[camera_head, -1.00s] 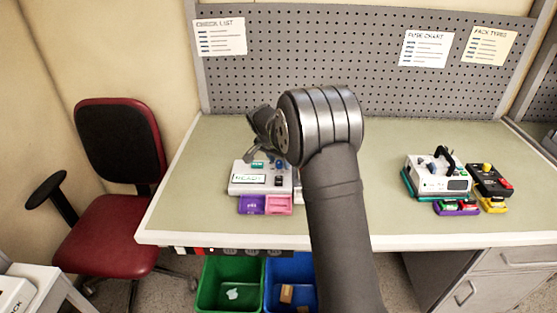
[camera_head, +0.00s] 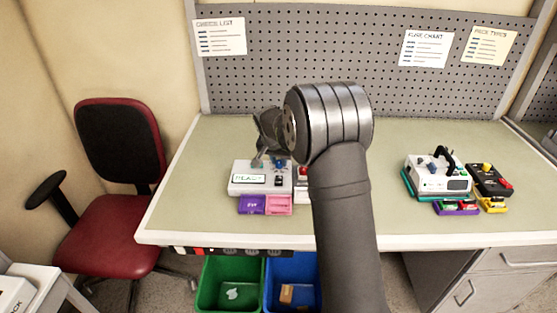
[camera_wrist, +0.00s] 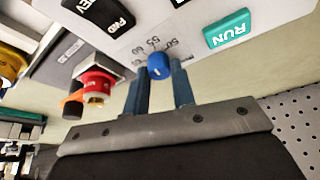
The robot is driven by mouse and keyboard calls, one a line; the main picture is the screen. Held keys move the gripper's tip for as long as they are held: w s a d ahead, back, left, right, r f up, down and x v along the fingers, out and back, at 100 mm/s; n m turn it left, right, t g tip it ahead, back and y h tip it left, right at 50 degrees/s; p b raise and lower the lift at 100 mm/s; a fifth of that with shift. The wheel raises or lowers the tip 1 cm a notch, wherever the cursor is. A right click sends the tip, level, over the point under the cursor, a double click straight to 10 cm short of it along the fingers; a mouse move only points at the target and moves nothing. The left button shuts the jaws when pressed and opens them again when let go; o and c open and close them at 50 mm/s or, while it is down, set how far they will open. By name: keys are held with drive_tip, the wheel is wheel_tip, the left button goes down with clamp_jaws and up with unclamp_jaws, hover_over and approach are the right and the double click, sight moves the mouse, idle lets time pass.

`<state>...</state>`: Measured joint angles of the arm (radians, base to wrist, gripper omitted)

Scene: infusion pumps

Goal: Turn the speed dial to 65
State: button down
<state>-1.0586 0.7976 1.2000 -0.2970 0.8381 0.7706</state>
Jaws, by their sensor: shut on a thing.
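The speed dial is a small blue knob (camera_wrist: 158,67) with a white mark, set on the white pump's face (camera_wrist: 130,35). Printed numbers 50, 55 and 60 show beside it in the wrist view; where exactly the mark points cannot be read. My gripper (camera_wrist: 160,78) is shut on the dial, one finger on each side. In the head view my gripper (camera_head: 272,153) is over the back of the pump (camera_head: 240,187), whose display reads READY. The dial is partly hidden there by my gripper.
A red knob (camera_wrist: 97,85) is beside the pump. Another device (camera_head: 440,178) is far right; the table between is clear.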

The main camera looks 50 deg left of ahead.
drive_tip(key=n+g+y, duration=0.1)
drive_tip(key=n, duration=0.2)
drive_tip(key=n+g+y, duration=0.1)
drive_tip(key=n, duration=0.3)
drive_tip(key=shift+w+d, duration=0.15)
drive_tip(key=n+g, duration=0.1)
drive_tip(key=n, duration=0.2)
drive_tip(key=shift+w+n+y, duration=0.1)
drive_tip(key=shift+n+y, duration=0.2)
drive_tip(key=shift+n, duration=0.1)
drive_tip(key=shift+n+g, duration=1)
drive_tip(key=shift+n, duration=1)
drive_tip(key=c, duration=1.2)
unclamp_jaws()
drive_tip(key=v, duration=1.7)
drive_tip(key=shift+w+r, duration=0.15)
drive_tip(key=shift+r, duration=0.1)
drive_tip(key=shift+f, duration=0.1)
